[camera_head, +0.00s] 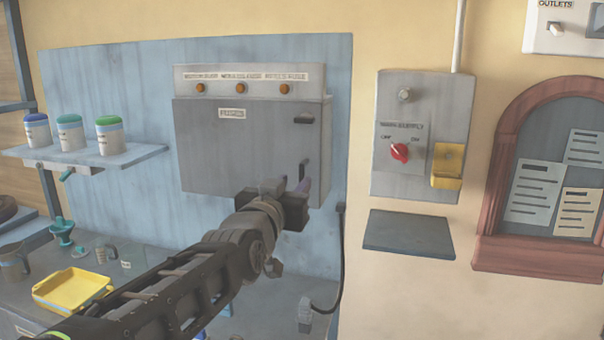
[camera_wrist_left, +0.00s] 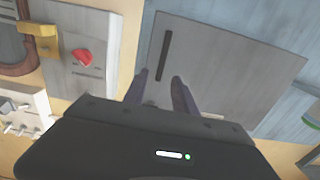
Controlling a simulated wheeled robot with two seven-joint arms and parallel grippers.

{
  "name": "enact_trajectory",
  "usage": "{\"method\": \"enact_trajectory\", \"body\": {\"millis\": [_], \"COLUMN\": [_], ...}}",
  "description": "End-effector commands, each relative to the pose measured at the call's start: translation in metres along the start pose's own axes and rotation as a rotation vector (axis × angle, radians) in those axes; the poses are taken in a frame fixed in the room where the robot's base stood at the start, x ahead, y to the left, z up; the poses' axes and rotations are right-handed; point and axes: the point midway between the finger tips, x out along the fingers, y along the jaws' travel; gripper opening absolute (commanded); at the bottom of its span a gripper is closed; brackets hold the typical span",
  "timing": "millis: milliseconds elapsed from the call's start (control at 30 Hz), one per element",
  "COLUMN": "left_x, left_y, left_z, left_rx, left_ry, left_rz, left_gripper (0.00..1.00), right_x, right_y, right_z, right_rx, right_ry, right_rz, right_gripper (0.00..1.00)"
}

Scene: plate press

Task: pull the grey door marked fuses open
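The grey door (camera_head: 240,150) marked with a small label (camera_head: 232,113) is shut on the front of a grey wall box. Its dark upright handle (camera_head: 304,168) is near the door's right edge. In the left wrist view the door (camera_wrist_left: 235,65) and the handle (camera_wrist_left: 165,50) show tilted. My right gripper is not in view.
Right of the box is a panel with a red knob (camera_head: 399,152) and a yellow bracket (camera_head: 447,166), above a small grey shelf (camera_head: 408,233). A shelf with jars (camera_head: 90,157) is on the left. A yellow tray (camera_head: 72,291) is on the bench below. A black cable hangs right of the gripper.

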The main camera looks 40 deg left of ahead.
Motion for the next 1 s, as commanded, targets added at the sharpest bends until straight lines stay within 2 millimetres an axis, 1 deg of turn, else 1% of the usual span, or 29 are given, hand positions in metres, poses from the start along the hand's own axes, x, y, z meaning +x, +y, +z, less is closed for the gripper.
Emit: {"method": "enact_trajectory", "body": {"millis": [300,433,533,767,867,1000], "left_x": [0.048,0.062,0.067,0.067,0.067,0.067], "left_y": [-0.001,-0.001,0.0,0.0,0.0,0.0], "left_z": [-0.001,-0.001,0.0,0.0,0.0,0.0], "left_rx": [-0.003,-0.001,-0.001,-0.001,-0.001,-0.001], "left_ry": [-0.004,-0.002,0.0,0.0,0.0,0.0], "left_rz": [0.0,0.0,0.0,0.0,0.0,0.0], "left_gripper": [0.33,0.33,0.33,0.33,0.26,0.15], "right_x": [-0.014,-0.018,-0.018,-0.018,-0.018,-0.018], "right_y": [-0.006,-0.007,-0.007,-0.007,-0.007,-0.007], "right_z": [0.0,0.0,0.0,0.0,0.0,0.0], "right_rx": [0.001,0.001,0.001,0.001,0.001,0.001], "right_ry": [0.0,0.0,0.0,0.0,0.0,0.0], "right_rz": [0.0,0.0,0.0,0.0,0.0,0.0], "right_gripper": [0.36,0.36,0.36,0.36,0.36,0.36]}}
